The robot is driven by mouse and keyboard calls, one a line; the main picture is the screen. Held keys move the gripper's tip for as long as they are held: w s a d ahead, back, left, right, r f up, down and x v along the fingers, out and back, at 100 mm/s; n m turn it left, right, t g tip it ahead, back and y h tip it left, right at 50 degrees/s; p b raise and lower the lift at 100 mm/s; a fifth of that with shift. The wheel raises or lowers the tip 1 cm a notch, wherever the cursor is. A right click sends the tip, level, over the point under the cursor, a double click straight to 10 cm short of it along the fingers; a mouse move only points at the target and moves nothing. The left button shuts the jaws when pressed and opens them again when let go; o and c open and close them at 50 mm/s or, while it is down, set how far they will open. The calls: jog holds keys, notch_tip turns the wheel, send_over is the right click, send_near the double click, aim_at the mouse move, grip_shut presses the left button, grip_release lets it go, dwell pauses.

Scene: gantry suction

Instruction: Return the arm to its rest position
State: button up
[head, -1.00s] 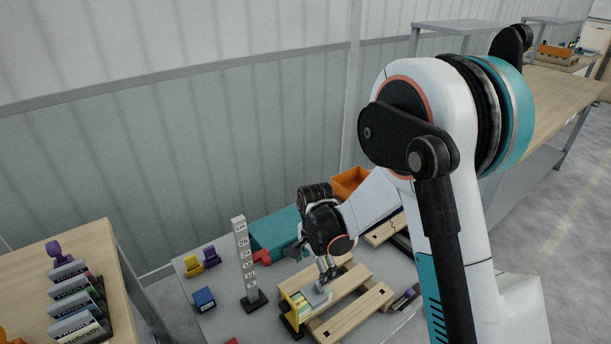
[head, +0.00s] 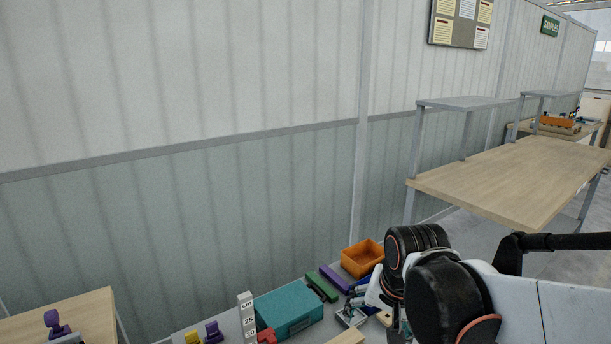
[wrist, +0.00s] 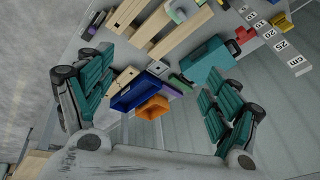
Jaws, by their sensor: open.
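My gripper (wrist: 150,100) is open in the wrist view, its two green-padded fingers wide apart with nothing between them at the pads. Beyond the fingers, at some distance, lie a blue bin (wrist: 134,92), an orange bin (wrist: 153,107) and a teal box (wrist: 208,62) on the grey table. In the head view my folded arm fills the lower right, and the gripper's fingertips are mostly hidden behind it or out of frame.
The grey table holds the teal box (head: 288,308), an orange bin (head: 361,258), a height scale (head: 247,318) and wooden pallet slats. A wooden bench (head: 520,178) stands at the right. A ribbed wall (head: 200,220) runs behind the table.

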jog(key=s+d+r+n+t, duration=0.1)
jog(key=s+d+r+n, duration=0.1)
jog(key=s, duration=0.4)
jog(key=s+d+r+n+t, duration=0.2)
jog(key=s+d+n, duration=0.1)
jog(key=s, duration=0.3)
jog(key=shift+d, duration=0.3)
dwell(0.3)
